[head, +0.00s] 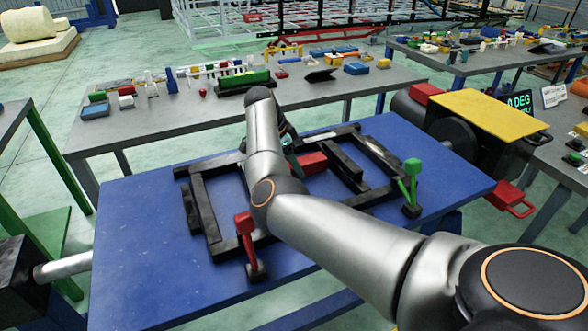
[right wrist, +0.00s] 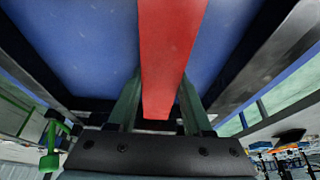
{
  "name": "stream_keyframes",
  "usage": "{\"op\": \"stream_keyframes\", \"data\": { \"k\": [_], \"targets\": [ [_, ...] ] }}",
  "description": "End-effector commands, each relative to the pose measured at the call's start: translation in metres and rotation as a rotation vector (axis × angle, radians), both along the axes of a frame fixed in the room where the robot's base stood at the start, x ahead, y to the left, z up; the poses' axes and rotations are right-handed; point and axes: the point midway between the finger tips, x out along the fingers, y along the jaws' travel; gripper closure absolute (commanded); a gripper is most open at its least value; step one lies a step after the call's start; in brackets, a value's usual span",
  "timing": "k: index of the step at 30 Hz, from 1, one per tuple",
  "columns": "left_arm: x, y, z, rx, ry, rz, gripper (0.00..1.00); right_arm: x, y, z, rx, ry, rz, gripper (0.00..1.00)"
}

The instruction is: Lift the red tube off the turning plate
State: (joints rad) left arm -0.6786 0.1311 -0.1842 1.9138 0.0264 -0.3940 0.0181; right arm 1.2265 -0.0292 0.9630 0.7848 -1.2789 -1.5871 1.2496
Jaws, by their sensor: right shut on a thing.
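The red tube (head: 312,163) shows in the head view inside the black frame (head: 205,208) at the middle of the blue turning plate (head: 140,225). My right arm hides part of the tube. My right gripper (head: 291,158) is at the tube's left part, its fingers mostly hidden by my arm. In the right wrist view the red tube (right wrist: 165,50) runs between the two fingers of my right gripper (right wrist: 158,105), which is shut on it. The blue plate lies behind the tube. I cannot tell whether the tube touches the plate. My left gripper is not in view.
A red clamp (head: 246,232) stands at the frame's near side and a green clamp (head: 411,178) at its right. A yellow-topped drive unit (head: 489,112) stands right of the plate. A grey table (head: 135,137) with small parts stands behind.

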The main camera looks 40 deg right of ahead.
Motion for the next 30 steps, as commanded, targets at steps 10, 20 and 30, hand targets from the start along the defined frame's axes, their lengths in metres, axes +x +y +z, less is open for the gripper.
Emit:
{"op": "stream_keyframes", "data": {
  "k": [10,20,30],
  "targets": [
    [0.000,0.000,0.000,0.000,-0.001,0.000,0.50,0.000,0.000,0.000,0.001,0.000,0.000,1.00],
    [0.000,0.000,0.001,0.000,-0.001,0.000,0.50,0.000,0.000,0.001,-0.002,-0.002,0.000,1.00],
    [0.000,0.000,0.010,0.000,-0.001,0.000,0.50,-0.003,-0.007,0.009,-0.003,-0.002,0.000,1.00]
  ]
}}
